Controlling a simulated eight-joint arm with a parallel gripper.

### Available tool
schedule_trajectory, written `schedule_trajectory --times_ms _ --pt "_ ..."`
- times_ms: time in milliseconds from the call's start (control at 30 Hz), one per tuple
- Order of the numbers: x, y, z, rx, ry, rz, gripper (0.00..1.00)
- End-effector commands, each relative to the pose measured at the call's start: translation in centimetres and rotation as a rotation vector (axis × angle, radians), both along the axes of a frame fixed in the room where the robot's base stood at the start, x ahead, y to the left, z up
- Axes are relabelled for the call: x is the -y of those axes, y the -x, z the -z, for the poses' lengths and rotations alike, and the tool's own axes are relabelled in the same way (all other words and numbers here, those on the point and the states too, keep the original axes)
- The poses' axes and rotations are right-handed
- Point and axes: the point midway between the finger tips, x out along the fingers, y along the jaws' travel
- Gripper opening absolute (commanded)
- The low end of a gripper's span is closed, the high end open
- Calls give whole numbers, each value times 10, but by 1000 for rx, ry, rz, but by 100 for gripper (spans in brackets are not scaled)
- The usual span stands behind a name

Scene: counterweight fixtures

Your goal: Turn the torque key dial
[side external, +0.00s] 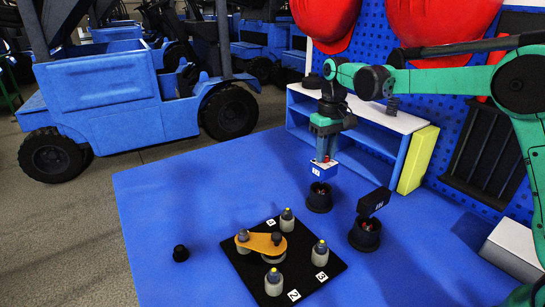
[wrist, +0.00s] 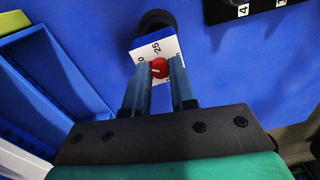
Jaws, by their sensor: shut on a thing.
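A small block with a blue side (side external: 320,170) and a white numbered face (wrist: 143,50) stands just above a round black base (side external: 319,200). I cannot tell whether the block is joined to the base. A red knob (wrist: 159,68) sits on the white face, beside a printed "25", and looks like the dial. My gripper (side external: 323,150) points down at the block. In the wrist view its two fingers (wrist: 160,80) are shut on the red knob, one on each side. The fingers hide part of the face and its markings.
A similar black block (side external: 374,202) on a round base is close on the right. A black board (side external: 285,262) with an orange arm (side external: 262,242) and several grey weights lies in front. A white-topped blue shelf (side external: 375,118) and yellow block (side external: 417,160) stand behind. The left mat is mostly clear.

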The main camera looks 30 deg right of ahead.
Motion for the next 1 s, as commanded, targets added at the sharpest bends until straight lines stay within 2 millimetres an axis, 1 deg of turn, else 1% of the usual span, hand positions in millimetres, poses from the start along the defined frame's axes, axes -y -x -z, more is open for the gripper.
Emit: schedule_trajectory --times_ms 33,67,100,133,467,567,800,900,1000 --pt "0 0 0 -1 0 0 27" --pt "0 0 0 -1 0 1 35" --pt "0 0 0 -1 0 1 46" --pt "0 0 0 -1 0 1 53" --pt "0 0 -2 0 0 1 53" --pt "0 0 -11 0 0 1 53" --pt "1 0 -43 0 0 1 53" --pt "2 0 -52 -1 0 1 53" --pt "2 0 -56 -1 0 1 53"
